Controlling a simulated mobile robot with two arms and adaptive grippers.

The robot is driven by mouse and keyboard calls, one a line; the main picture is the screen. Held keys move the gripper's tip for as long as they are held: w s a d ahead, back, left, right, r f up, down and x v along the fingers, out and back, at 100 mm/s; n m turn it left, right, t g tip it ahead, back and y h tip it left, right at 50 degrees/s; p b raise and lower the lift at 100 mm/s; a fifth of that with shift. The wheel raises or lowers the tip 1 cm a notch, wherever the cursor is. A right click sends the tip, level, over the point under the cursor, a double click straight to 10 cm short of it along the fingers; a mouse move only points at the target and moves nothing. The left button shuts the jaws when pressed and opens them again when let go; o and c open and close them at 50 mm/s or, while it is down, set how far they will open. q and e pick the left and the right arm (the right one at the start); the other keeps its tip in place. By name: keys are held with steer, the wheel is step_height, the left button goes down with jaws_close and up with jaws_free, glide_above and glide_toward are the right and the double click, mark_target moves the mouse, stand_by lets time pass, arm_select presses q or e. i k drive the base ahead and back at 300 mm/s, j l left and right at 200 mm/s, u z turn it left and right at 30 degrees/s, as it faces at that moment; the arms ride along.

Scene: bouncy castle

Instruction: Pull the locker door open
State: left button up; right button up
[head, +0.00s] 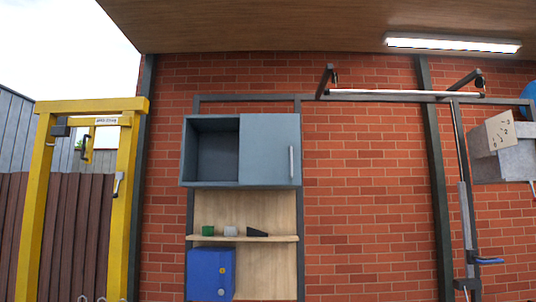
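A blue box (211,275), which looks like a small locker, stands low against the wooden back panel, under a shelf. Its front seems shut, with small details too small to make out, and its bottom is cut off by the picture edge. Above it hangs a grey-blue cabinet (212,185). The cabinet's left half is open and empty. Its right half is covered by a flat panel (265,148) with an upright bar handle (291,162). I cannot tell which of the two is the locker. Neither of my grippers is in view.
The wooden shelf (270,239) holds a green cup (208,230), a grey piece (230,231) and a black wedge (256,232). A yellow frame (127,200) stands left. A metal rack with a bar (405,93) and a grey box (500,165) are right. Bare brick wall lies between.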

mark_target(270, 154)
steer(key=i+z, duration=0.1)
steer(key=z, duration=0.35)
steer(key=i+j+z, duration=0.35)
steer(key=i+j, duration=0.25)
steer(key=i+j+z, duration=0.2)
steer(key=j, duration=0.3)
steer(key=i+j+z, duration=0.15)
steer(key=i+j, duration=0.15)
steer(key=j, duration=0.15)
